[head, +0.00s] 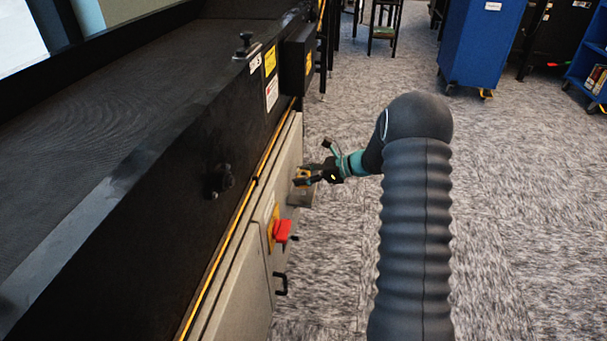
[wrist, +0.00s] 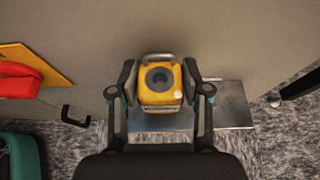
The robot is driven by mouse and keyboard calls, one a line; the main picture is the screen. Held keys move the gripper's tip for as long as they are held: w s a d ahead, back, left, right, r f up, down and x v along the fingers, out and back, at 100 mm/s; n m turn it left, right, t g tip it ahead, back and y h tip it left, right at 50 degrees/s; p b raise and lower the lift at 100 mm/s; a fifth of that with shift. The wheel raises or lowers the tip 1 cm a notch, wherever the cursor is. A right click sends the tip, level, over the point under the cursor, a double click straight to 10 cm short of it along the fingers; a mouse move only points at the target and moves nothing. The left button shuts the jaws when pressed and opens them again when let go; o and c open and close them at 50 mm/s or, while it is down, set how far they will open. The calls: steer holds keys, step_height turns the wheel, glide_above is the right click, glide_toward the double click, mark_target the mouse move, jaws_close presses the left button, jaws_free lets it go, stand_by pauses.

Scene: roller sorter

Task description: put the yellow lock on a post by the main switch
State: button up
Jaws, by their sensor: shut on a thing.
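The yellow lock (wrist: 160,98) has a dark round face and a metal shackle at its top edge in the wrist view. My gripper (wrist: 160,82) is shut on it, one finger on each side. In the head view my gripper (head: 318,175) and the lock (head: 302,181) are close to the beige cabinet front, beyond the main switch. The main switch is a red handle (head: 282,230) on a yellow plate, and it also shows at the left edge of the wrist view (wrist: 17,82). A bent black bar (head: 281,285) sticks out below the switch; it also shows in the wrist view (wrist: 70,117).
A small grey metal shelf (wrist: 232,104) juts from the cabinet under the lock; I cannot tell whether they touch. The black conveyor side (head: 130,215) with a dark knob runs above the cabinet. Carpet on the right is clear up to the blue carts (head: 483,45).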

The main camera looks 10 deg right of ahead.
mark_target(304, 191)
steer(key=shift+f+b, duration=0.95)
steer(key=shift+f, duration=1.1)
stand_by(1.0)
steer(key=o, duration=1.3)
steer(key=shift+o, duration=0.2)
steer(key=shift+d, duration=0.15)
steer(key=v, duration=1.2)
